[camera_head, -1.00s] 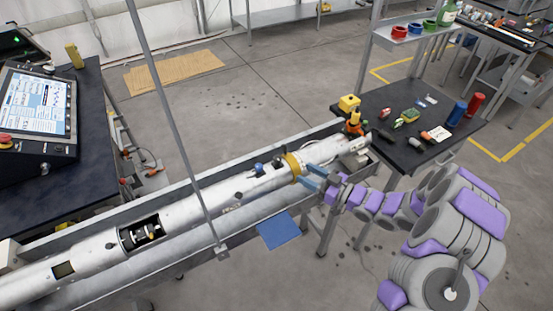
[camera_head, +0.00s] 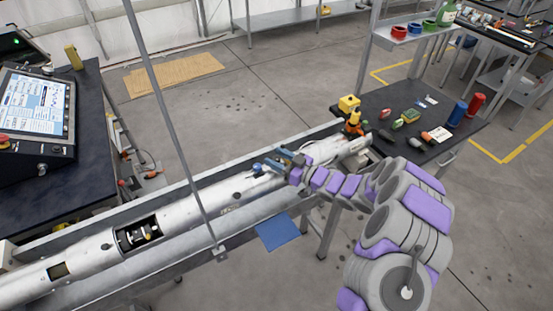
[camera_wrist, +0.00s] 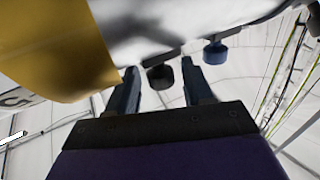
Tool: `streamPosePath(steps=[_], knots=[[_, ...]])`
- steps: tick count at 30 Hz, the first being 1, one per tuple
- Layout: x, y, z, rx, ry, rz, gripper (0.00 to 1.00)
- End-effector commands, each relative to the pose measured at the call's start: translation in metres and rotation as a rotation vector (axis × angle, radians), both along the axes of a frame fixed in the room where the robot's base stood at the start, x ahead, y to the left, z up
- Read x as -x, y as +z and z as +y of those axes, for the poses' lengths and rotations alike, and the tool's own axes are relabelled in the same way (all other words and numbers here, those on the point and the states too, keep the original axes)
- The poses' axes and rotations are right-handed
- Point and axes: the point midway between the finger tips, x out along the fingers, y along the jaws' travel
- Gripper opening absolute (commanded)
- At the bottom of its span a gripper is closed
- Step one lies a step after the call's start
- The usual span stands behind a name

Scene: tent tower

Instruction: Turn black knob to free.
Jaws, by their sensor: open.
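The black knob (camera_wrist: 160,77) shows in the wrist view under the silver tube, between and beyond my gripper's two fingers. My gripper (camera_wrist: 160,68) is open, with a finger on each side of the knob in the picture; I cannot tell whether either touches it. A blue knob (camera_wrist: 215,54) sits on the tube just right of the right finger. In the head view my gripper (camera_head: 276,161) is at the upper side of the long silver tube (camera_head: 190,205), and its fingers hide the black knob there. The knob's marking is not readable.
A yellow band (camera_wrist: 60,50) on the tube fills the wrist view's upper left. The tube lies in a grey trough (camera_head: 190,240). A thin upright post (camera_head: 172,120) stands left of my gripper. A dark table (camera_head: 440,120) with small items is at right.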

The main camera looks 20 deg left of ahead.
Motion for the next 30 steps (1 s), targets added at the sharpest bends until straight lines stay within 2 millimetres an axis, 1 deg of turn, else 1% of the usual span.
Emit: streamPosePath(steps=[3, 10, 11, 25, 26, 30], knots=[[-0.0001, -0.0005, 0.0041, 0.001, 0.001, 0.001, 0.51], [-0.0003, -0.0009, 0.0048, 0.002, 0.001, 0.001, 0.51], [-0.0004, -0.0008, 0.0048, 0.002, 0.000, 0.001, 0.49], [-0.0006, -0.0008, 0.0037, 0.001, 0.000, 0.002, 0.04], [-0.0006, -0.0008, 0.0036, 0.001, 0.000, 0.002, 0.03], [-0.0013, -0.0003, 0.0026, 0.003, 0.004, 0.002, 0.03]])
